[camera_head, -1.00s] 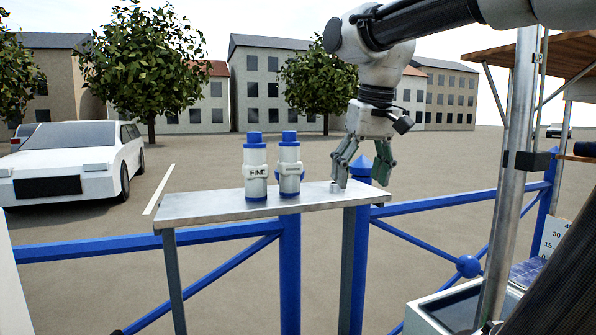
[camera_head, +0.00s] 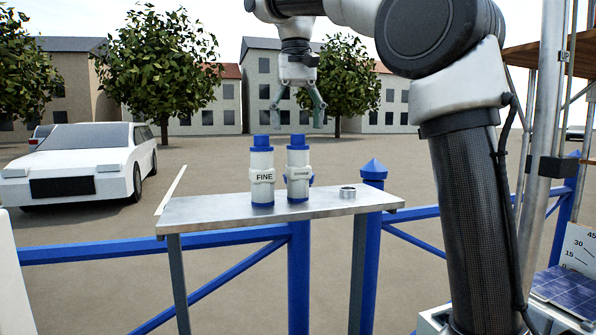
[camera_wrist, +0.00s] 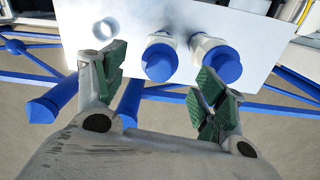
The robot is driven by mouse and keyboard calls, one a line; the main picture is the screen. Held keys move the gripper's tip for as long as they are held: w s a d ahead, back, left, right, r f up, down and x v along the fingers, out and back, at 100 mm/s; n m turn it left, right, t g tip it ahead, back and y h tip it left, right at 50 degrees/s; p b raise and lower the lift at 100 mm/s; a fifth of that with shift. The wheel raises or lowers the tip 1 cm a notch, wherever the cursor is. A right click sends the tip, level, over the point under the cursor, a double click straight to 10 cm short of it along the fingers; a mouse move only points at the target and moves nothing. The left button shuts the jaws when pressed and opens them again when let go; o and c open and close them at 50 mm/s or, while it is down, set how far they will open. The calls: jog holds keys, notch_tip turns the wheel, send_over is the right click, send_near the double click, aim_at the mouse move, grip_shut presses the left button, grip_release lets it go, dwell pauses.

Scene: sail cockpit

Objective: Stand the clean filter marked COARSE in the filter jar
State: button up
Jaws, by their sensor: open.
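Two white filter cylinders with blue caps stand upright side by side on the metal shelf. The left one (camera_head: 262,177) reads FINE. The other (camera_head: 299,174) has a label too small to read surely. My gripper (camera_head: 298,106) is open and empty, pointing down above this second filter, apart from it. In the wrist view its blue cap (camera_wrist: 160,64) shows between my open fingers (camera_wrist: 162,78), and the FINE filter's cap (camera_wrist: 223,66) is to the right, beyond the right finger. I cannot make out the filter jar.
A small metal ring (camera_head: 347,192) lies on the shelf (camera_head: 220,212) to the right of the filters. Blue railings (camera_head: 100,245) run below the shelf. A metal post (camera_head: 545,130) and a blue-topped post (camera_head: 373,170) stand to the right. The shelf's left end is bare.

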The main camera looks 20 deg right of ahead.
aim_at(297, 135)
notch_tip(297, 135, down, 4)
jog(key=shift+r, duration=0.15)
jog(key=shift+c, duration=0.3)
grip_shut()
jog(key=shift+r, duration=0.15)
